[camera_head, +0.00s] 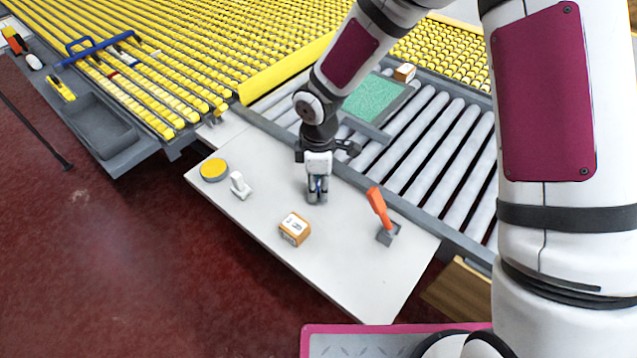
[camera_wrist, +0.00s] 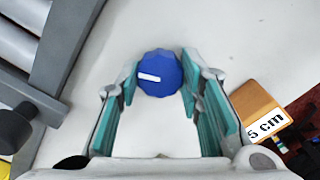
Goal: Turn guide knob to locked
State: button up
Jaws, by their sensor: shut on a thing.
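The blue guide knob (camera_wrist: 160,73) is a faceted round knob with a white pointer line, in the wrist view. The line runs from the knob's middle toward the left edge, nearly level in the picture. My gripper (camera_wrist: 160,86) has its teal-padded fingers on both sides of the knob and is shut on it. In the head view my gripper (camera_head: 317,194) points down at the pale worktable (camera_head: 345,265), and the knob is mostly hidden between the fingers. No lock marking can be read in either view.
A wooden block (camera_head: 295,229) marked 5 cm lies near my gripper. An orange lever (camera_head: 379,208) stands to the right. A white clip-like piece (camera_head: 240,185) and a yellow disc (camera_head: 213,169) are to the left. A roller conveyor (camera_head: 430,140) runs behind the table.

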aim_at(318, 186)
jog(key=shift+n, duration=0.6)
jog(key=o, duration=1.2)
jog(key=shift+c, duration=0.2)
notch_tip(318, 186, up, 12)
